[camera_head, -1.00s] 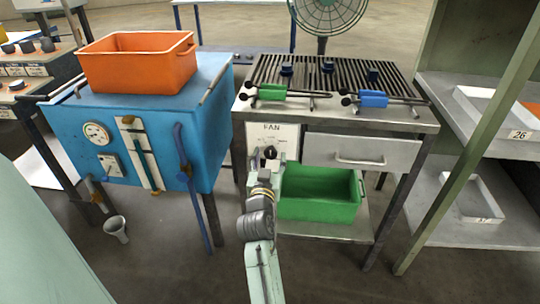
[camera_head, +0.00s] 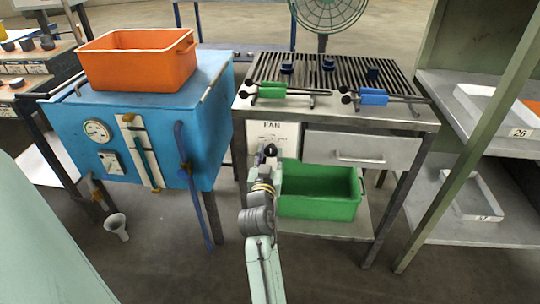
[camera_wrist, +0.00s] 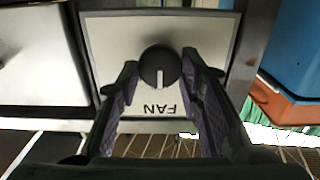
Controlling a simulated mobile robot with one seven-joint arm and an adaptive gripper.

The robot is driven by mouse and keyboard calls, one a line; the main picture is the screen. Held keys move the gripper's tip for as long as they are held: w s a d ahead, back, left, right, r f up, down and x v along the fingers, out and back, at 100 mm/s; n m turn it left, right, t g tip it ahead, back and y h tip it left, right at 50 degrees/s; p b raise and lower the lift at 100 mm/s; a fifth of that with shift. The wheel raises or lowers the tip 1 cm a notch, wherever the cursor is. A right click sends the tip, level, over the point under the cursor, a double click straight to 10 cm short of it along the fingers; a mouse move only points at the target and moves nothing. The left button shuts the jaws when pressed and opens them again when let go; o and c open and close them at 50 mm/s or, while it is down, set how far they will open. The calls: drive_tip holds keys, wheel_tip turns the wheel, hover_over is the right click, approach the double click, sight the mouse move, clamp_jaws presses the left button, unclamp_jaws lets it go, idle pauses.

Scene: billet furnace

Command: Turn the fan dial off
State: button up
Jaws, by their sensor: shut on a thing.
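The fan dial is a round black knob with a white mark, seen in the wrist view (camera_wrist: 160,67) on a pale panel (camera_wrist: 110,45) labelled FAN. The wrist view shows the label upside down, and the dial's white mark points towards it. My gripper (camera_wrist: 160,72) has its two dark, purple-padded fingers on either side of the dial and is shut on it. In the head view my gripper (camera_head: 266,154) is at the panel (camera_head: 285,132), below the FAN label, and partly hides the dial.
A drawer (camera_head: 350,149) is right of the panel, with a green bin (camera_head: 320,200) on the shelf below. A blue furnace cabinet (camera_head: 150,150) carrying an orange bin (camera_head: 135,72) stands to the left. The fan (camera_head: 328,10) stands behind the slotted bench top.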

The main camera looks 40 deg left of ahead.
drive_tip(key=shift+c, duration=0.7)
drive_tip(key=n+p, duration=0.1)
drive_tip(key=n, duration=0.3)
drive_tip(key=shift+n+p, duration=0.3)
drive_tip(key=shift+p, duration=0.1)
drive_tip(key=shift+a+n+p, duration=0.1)
drive_tip(key=shift+n+p, duration=0.75)
drive_tip(key=shift+n, duration=1.15)
drive_tip(key=shift+f, duration=0.1)
drive_tip(key=o, duration=1.2)
drive_tip(key=shift+c, duration=0.2)
